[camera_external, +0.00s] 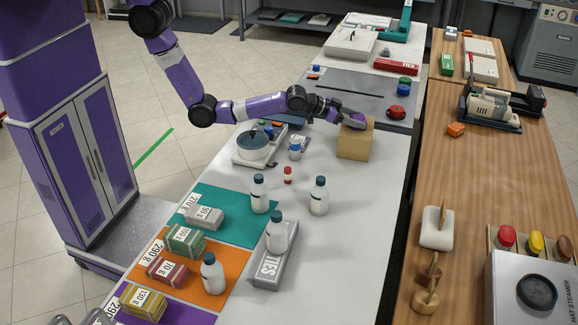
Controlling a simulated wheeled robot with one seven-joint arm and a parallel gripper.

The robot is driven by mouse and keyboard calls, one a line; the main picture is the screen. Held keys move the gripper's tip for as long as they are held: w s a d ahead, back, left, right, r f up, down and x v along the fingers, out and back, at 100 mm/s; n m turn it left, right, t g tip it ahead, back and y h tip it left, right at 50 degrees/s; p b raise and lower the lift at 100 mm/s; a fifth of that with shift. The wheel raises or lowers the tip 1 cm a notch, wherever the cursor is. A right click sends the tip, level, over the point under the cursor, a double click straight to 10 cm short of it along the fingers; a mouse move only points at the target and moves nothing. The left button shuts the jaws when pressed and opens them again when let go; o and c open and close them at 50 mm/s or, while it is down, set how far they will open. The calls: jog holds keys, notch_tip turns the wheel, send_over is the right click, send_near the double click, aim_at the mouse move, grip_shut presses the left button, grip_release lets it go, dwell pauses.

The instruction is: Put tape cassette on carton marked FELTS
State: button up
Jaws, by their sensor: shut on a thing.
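My gripper (354,122) reaches in from the left at the far end of the white table. It is right at the top of a plain brown carton (354,146). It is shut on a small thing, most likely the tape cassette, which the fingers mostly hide. I cannot tell whether that thing touches the carton top. No lettering shows on the sides of the brown carton that face the camera, so I cannot read FELTS on it. A grey box marked TIES (267,274) lies nearer, with a white bottle standing on or against it.
White bottles with dark caps (319,197) and a small red-and-white bottle (288,175) stand on the white table (345,250). A scale (254,148) and a can (295,148) are left of the carton. Marked weight packs lie on coloured mats. Table space right of the bottles is clear.

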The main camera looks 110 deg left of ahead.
jog(key=o, duration=1.4)
jog(key=shift+f, duration=0.1)
jog(key=shift+c, duration=0.2)
jog(key=shift+r, duration=0.2)
jog(key=v, duration=1.2)
jog(key=shift+d, duration=0.1)
